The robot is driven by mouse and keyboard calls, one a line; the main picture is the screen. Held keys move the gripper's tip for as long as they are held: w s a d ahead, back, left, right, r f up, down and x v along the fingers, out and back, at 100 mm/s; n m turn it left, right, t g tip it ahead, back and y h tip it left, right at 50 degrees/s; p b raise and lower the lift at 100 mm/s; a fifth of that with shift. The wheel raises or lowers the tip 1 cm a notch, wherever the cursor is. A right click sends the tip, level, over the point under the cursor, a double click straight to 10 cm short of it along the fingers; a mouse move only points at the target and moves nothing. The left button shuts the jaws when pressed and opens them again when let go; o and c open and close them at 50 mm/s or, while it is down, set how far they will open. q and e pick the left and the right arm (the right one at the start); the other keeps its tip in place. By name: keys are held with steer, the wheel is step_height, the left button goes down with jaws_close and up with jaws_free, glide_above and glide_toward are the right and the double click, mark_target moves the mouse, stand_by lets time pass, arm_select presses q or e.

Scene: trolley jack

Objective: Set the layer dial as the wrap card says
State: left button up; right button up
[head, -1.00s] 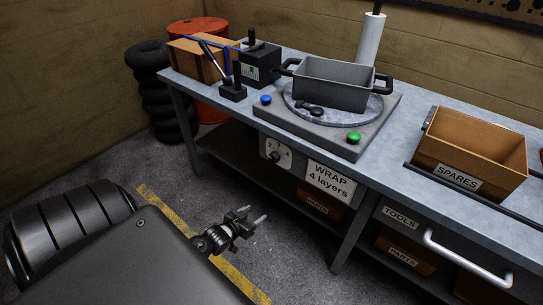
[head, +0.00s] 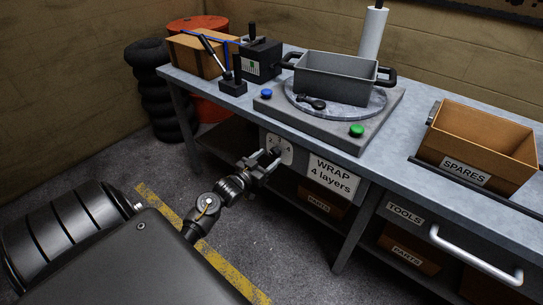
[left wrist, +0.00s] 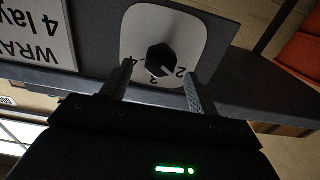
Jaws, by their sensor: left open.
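The layer dial is a black knob (left wrist: 161,58) on a white plate (left wrist: 140,25) with the numbers 2, 3 and 4 visible. A pale mark on the knob seems to point close to the 2. In the head view the dial plate (head: 286,148) is on the bench front, partly hidden by my gripper. The wrap card (head: 332,177) right of it reads "WRAP 4 layers"; part of the card (left wrist: 35,35) shows upside down in the left wrist view. My left gripper (head: 267,162) is open in front of the dial, its fingers (left wrist: 157,72) either side of the knob, apart from it.
On the bench above are a turntable base (head: 330,130) with blue (head: 266,93) and green (head: 356,130) buttons, and a grey bin (head: 335,80). A SPARES box (head: 480,150) stands at right. The drawer handle (head: 475,258) juts out below. Floor before the bench is clear.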

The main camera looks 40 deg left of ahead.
mark_target(276, 152)
arm_select(q)
steer(key=shift+w, duration=1.4)
steer(key=shift+c, duration=0.2)
steer(key=c, duration=0.9)
